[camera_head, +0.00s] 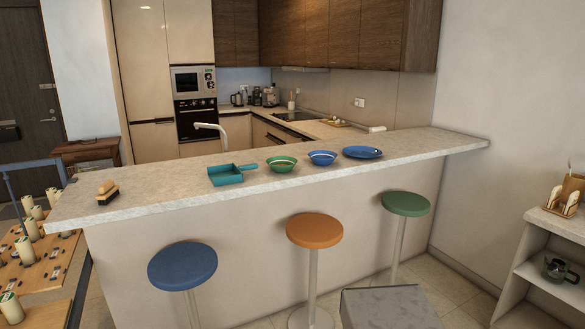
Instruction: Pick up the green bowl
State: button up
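The green bowl (281,163) stands upright on the light stone counter (170,190), near the middle of its length. It has a pale band around its rim. A blue bowl (322,157) is close on its right, and a teal dustpan-like tray with a handle (226,175) is on its left. My gripper is not visible in this view.
A blue plate (362,152) and a brush (107,192) also lie on the counter. Blue (182,265), orange (314,230) and green (405,203) stools stand along its front. A grey block-like top (388,307) is at the bottom. A shelf (545,245) stands right.

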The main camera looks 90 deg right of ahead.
aim_at(279, 163)
jog(key=u, duration=0.05)
jog(key=k, duration=1.25)
jog(key=z, duration=1.1)
jog(key=i, duration=1.1)
jog(key=z, duration=0.05)
